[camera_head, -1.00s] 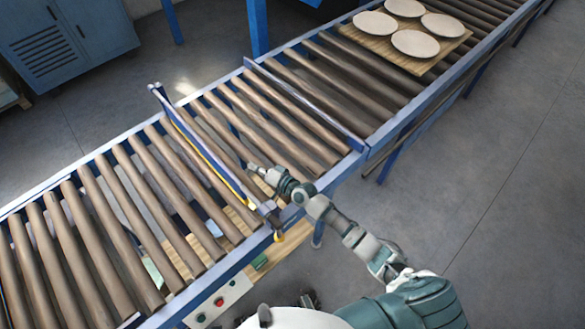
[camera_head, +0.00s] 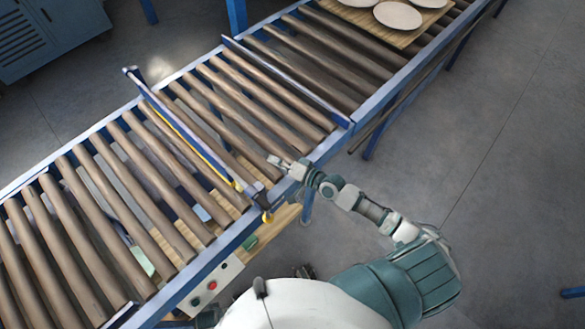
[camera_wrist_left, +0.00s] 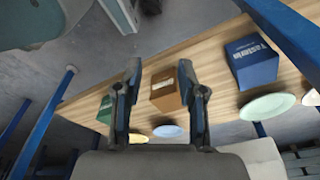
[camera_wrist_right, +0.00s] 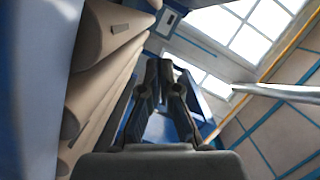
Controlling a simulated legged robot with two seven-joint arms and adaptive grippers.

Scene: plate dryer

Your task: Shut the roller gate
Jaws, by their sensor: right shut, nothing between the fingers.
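A blue crossbar with a yellow edge (camera_head: 185,133) spans the roller conveyor; it looks like part of the roller gate. A short upright end stands at its far side, and a dark fitting with a yellow tip (camera_head: 265,207) at its near rail. I cannot tell how far the gate is open. My right gripper (camera_head: 273,160) is shut and empty, right of the crossbar near the near rail, apart from the crossbar. Its closed fingers show in the right wrist view (camera_wrist_right: 167,75), with rollers at left.
A second blue bar (camera_head: 285,80) crosses the conveyor farther right. A wooden board (camera_head: 415,35) with plates (camera_head: 397,15) sits on the rollers beyond. A control panel (camera_head: 212,286) hangs on the near side. The left wrist view shows a wooden shelf (camera_wrist_left: 215,50) with a blue box (camera_wrist_left: 252,60) and dishes.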

